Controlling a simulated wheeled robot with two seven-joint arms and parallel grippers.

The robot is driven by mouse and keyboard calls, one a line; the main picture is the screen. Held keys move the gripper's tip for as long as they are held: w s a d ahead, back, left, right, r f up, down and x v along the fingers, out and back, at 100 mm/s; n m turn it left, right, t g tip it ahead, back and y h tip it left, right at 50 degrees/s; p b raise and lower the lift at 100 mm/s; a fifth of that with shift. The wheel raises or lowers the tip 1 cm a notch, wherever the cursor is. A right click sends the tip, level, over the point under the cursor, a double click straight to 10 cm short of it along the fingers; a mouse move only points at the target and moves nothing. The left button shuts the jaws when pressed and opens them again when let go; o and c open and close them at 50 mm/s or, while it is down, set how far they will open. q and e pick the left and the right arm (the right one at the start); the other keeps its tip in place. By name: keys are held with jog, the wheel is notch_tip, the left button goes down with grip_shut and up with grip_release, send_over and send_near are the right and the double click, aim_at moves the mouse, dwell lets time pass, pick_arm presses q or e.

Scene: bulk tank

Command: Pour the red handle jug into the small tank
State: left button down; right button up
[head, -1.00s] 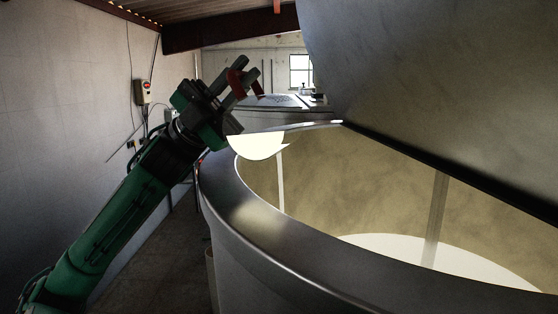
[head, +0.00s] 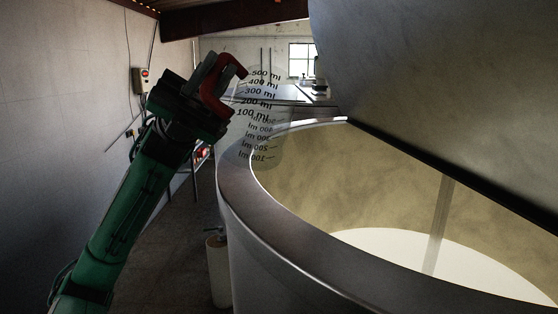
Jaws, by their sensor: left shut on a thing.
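The red handle jug is a clear measuring jug (head: 262,100) with dark ml marks on its wall. Its red handle (head: 218,88) is on its left side. My left gripper (head: 207,80) is shut on this handle. The jug is held at the left part of the rim of the open steel tank (head: 300,248). I see no white liquid in the jug and no stream from it. Its exact tilt is hard to tell. White liquid (head: 455,262) covers the tank's floor. My right gripper is not in view.
A big raised lid (head: 440,90) hangs over the tank's right side. A wall with a switch box (head: 139,80) is at the left. A narrow floor aisle (head: 180,255) lies between wall and tank, with a pale cylinder (head: 219,270) beside the tank.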

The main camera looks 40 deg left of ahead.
aim_at(203, 100)
pick_arm(q)
jog(key=m, duration=0.1)
jog(key=m+g+y, duration=0.1)
jog(key=shift+d+f+m+g, duration=0.1)
jog(key=shift+d+m+g, duration=0.15)
jog(key=shift+m+g, duration=0.05)
jog(key=shift+s+f+m+g+y, duration=0.2)
jog(key=shift+s+m+g+y, duration=0.4)
jog(key=shift+m, duration=0.4)
jog(key=shift+s+d+f+m+y+b, duration=0.25)
jog(key=shift+s+f+m+y+b, duration=0.1)
jog(key=shift+f+m+b, duration=0.15)
jog(key=shift+s+d+f+m+y+b, duration=0.25)
jog(key=shift+s+f+m+y+b, duration=0.15)
jog(key=shift+f, duration=0.15)
jog(key=s+f+m+y, duration=0.1)
jog(key=s+d+f+m+y+b, duration=0.1)
jog(key=f+m, duration=0.1)
jog(key=s+f+m+y+b, duration=0.1)
jog(key=f+y, duration=0.1)
jog(key=shift+d+m, duration=0.3)
jog(key=shift+m, duration=0.1)
